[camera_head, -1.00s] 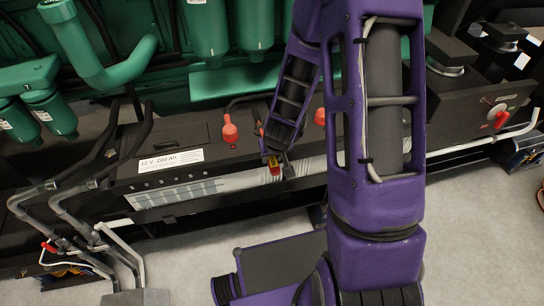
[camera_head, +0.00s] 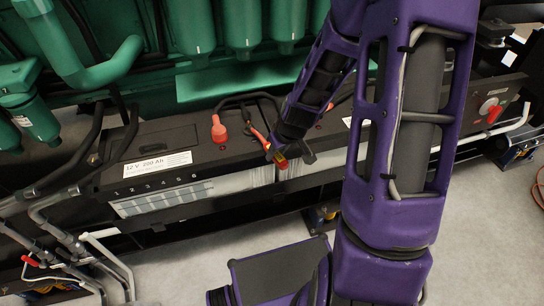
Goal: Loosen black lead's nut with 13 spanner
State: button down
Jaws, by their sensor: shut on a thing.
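My gripper (camera_head: 289,151) is at the end of my purple arm, over the front top edge of the long black battery box (camera_head: 160,139). It is shut on a small red and yellow piece (camera_head: 282,162), taken to be part of the 13 spanner; its size marking cannot be read and its jaw end is not clear. A black lead (camera_head: 247,98) arches over the box top behind the gripper. Its nut cannot be made out. A red terminal cap (camera_head: 218,130) stands on the box left of the gripper, with a red lead (camera_head: 258,135) between them.
Green engine pipes and cylinders (camera_head: 190,25) stand behind the box. Grey pipes (camera_head: 60,205) with a red lever (camera_head: 32,261) are at the left. A red switch handle (camera_head: 495,114) is at the right. My arm hides part of the box. The floor in front is mostly clear.

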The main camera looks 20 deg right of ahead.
jog(key=shift+w+d+n, duration=0.2)
jog(key=shift+d+n, duration=0.1)
jog(key=shift+d, duration=0.1)
jog(key=shift+w+d+n+y+p, duration=0.25)
jog(key=shift+d+n, duration=0.2)
jog(key=shift+d, duration=0.15)
jog(key=shift+w+d+n+y+p, duration=0.1)
jog(key=shift+w+d+n+y, duration=0.1)
jog(key=shift+d+n, duration=0.3)
jog(key=shift+w+d+n+g+y+p, duration=0.15)
jog(key=shift+w+d+n+p, duration=0.2)
jog(key=shift+d+n, duration=0.15)
jog(key=shift+w+d+n+g+y+p, duration=0.15)
jog(key=shift+w+d+n+p, duration=0.2)
jog(key=shift+d, duration=0.2)
jog(key=shift+d+r, duration=0.1)
